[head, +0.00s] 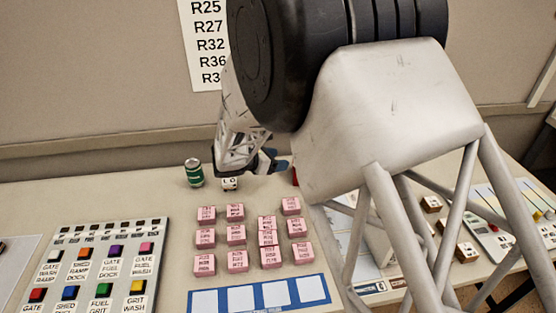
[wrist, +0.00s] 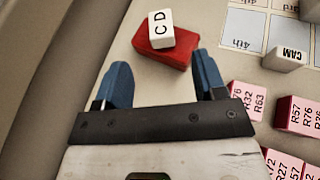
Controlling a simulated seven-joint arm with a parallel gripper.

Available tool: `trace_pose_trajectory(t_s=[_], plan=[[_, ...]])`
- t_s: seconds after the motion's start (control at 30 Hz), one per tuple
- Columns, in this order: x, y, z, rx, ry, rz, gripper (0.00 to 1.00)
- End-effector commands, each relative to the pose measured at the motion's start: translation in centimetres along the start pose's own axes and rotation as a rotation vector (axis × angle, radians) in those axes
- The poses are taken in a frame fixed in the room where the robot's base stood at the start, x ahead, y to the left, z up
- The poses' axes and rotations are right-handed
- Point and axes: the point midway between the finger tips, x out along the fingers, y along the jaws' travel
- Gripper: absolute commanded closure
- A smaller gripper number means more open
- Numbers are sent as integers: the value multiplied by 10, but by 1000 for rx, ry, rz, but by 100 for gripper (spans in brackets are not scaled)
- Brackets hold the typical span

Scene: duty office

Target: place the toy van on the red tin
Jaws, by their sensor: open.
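A red tin (wrist: 165,58), box-shaped, lies just beyond my fingertips in the wrist view. A white block lettered "C D" (wrist: 161,29) rests on its top. In the head view only a sliver of red (head: 295,177) shows beside my arm, likely the same tin. My gripper (wrist: 165,77) has its two blue fingers spread wide with nothing between them. In the head view my gripper (head: 270,163) is low over the back of the desk. I cannot make out a toy van for certain; my arm hides part of the desk.
A green can (head: 194,173) and a small white lettered block (head: 230,184) stand left of my gripper. Several pink labelled blocks (head: 236,234) stand in front. A button panel (head: 98,265) lies at left. A white block marked "CAM" (wrist: 285,58) is at right in the wrist view.

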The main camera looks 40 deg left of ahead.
Motion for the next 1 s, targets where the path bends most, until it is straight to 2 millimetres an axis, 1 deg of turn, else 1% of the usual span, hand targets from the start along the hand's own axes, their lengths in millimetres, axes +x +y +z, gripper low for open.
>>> trace_pose_trajectory(t_s=[0.77,0.87,0.97,1.0], plan=[[1,-2,2,4,2,-3,36],[6,-8,9,22,10,-16,36],[15,-22,23,60,27,-45,36],[19,-29,31,83,36,-60,36]])
